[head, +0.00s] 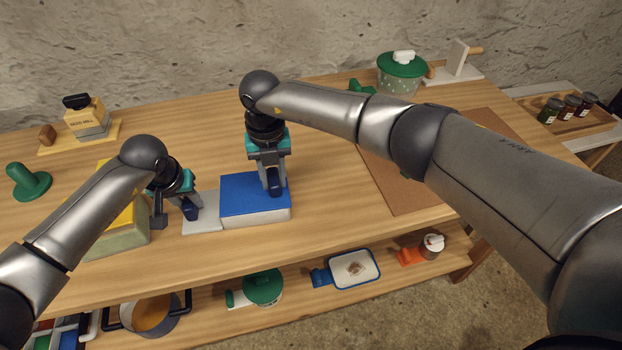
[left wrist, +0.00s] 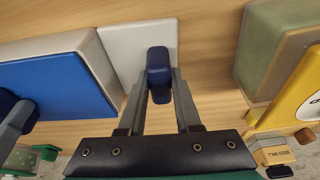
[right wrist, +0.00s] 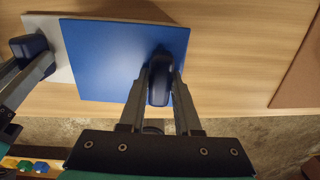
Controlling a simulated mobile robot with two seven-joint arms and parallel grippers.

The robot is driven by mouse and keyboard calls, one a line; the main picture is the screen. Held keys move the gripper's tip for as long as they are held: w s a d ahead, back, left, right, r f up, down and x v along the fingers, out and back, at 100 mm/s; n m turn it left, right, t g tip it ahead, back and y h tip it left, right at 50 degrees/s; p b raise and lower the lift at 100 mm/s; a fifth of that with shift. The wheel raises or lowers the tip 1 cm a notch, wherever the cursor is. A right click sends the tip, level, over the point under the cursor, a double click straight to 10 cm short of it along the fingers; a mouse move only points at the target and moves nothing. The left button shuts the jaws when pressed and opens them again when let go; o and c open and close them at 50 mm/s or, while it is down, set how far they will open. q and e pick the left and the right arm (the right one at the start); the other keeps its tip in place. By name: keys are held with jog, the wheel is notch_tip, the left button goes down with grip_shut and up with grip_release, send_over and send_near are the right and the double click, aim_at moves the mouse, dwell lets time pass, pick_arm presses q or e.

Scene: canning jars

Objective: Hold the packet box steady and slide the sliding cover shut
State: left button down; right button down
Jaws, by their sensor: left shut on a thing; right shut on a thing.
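The packet box (head: 245,220) is a low white box near the table's front edge. A light grey plate (head: 208,222) adjoins the box's left side and carries a dark blue knob. My left gripper (head: 188,208) is shut on this knob, also in the left wrist view (left wrist: 159,80). My right gripper (head: 272,183) is shut on a dark blue knob at the cover's right side, also in the right wrist view (right wrist: 160,85). The fingers partly hide both knobs.
A green box with a yellow top (head: 122,242) stands close left, partly behind my left arm. A brown mat (head: 385,185) lies to the right. A green-lidded pot (head: 401,82) and a seed mill (head: 88,118) stand farther back. Table behind the packet box is clear.

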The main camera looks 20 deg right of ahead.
jog(key=shift+a, duration=0.35)
jog(key=c, duration=0.5)
grip_release()
jog(key=shift+d, duration=0.1)
jog(key=shift+r, duration=0.1)
notch_tip(320, 180, up, 12)
jog(key=shift+f, duration=0.1)
pick_arm(q)
jog(key=c, duration=0.5)
grip_release()
jog(key=shift+r, duration=0.1)
